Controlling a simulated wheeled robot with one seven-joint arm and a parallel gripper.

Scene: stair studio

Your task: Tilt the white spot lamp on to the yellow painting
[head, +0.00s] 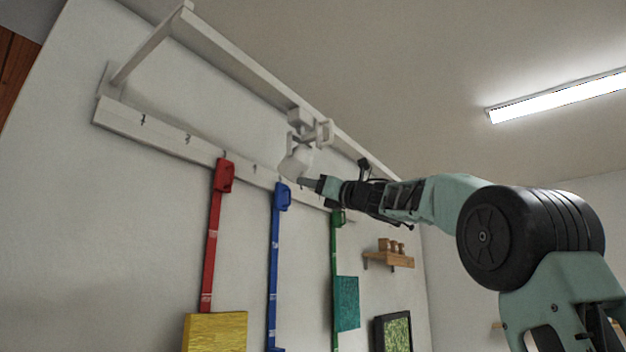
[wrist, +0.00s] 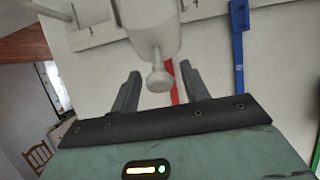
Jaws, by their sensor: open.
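The white spot lamp (head: 295,162) hangs from the long white rail high on the wall, its head tilted downward. In the wrist view the lamp (wrist: 152,25) is close, with a round knob (wrist: 158,80) at its near end. My gripper (head: 308,183) is right by the lamp head. Its two fingers (wrist: 160,72) stand apart on either side of the knob; I cannot tell whether either touches it. The yellow painting (head: 215,333) is at the lower left in the head view, below the red strap, its bottom cut off by the picture edge.
A red strap (head: 211,245), a blue strap (head: 273,265) and a green strap (head: 335,270) hang from a numbered white board (head: 160,128). A teal painting (head: 347,303), a dark-framed green picture (head: 394,333) and a small wooden shelf (head: 388,260) are to the right. A lit ceiling light (head: 560,96) is upper right.

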